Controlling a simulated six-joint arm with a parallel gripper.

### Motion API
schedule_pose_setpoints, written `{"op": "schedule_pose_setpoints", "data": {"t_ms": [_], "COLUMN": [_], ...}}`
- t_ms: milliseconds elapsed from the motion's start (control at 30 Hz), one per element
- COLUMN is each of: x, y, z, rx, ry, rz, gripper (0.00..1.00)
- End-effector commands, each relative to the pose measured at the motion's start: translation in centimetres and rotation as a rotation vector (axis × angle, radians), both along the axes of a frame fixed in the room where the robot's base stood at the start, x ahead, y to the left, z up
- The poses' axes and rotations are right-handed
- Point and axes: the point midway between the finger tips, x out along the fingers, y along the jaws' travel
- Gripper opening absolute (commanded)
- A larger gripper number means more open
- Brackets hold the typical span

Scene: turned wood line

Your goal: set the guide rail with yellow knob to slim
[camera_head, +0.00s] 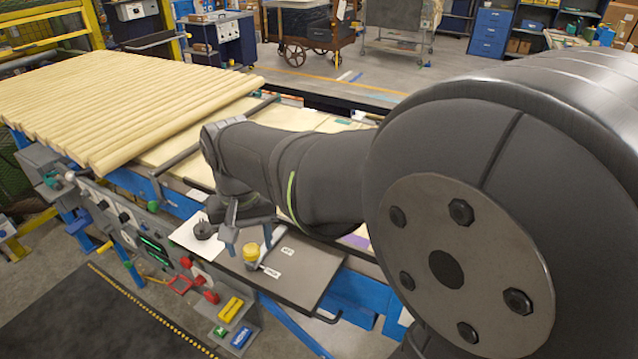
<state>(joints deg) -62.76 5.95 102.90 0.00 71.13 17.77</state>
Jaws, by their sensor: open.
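The yellow knob (251,254) stands upright on a dark plate (308,266) at the near side of the line. Two small white labels lie on the plate to its right, an upper label (287,250) and a lower label (271,272). Their print is too small to read surely. The knob is beside the lower one. My gripper (249,237) is open and empty, its fingers pointing down just behind and above the knob. I cannot tell whether a finger touches it. The guide rail joined to the knob is not clearly visible, partly hidden by my arm.
A black knob (204,230) stands on a white plate left of my gripper. A control panel (150,240) with red and yellow parts runs along the front. Pale wooden rods (120,100) cover the line at the left. My arm hides much of the right side.

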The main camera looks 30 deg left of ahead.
Motion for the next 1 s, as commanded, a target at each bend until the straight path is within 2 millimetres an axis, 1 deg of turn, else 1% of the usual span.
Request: {"op": "schedule_pose_setpoints", "data": {"t_ms": [133,367,467,500,633,767,867,967,1000], "x": [0.0,0.0,0.0,0.0,0.0,0.0,0.7,2.4,3.3], "y": [0.0,0.0,0.0,0.0,0.0,0.0,0.0,0.0,0.0], "z": [-0.7,-0.7,-0.7,-0.7,-0.7,-0.7,-0.7,-0.7,-0.7], "rx": [0.000,0.000,0.000,0.000,0.000,0.000,0.000,-0.001,0.000], "ry": [0.000,0.000,0.000,0.000,0.000,0.000,0.000,0.001,0.000], "rz": [0.000,0.000,0.000,0.000,0.000,0.000,-0.002,-0.005,-0.007], "gripper": [0.52,0.52,0.34,0.26,0.01,0.00,0.00,0.00,0.00]}}
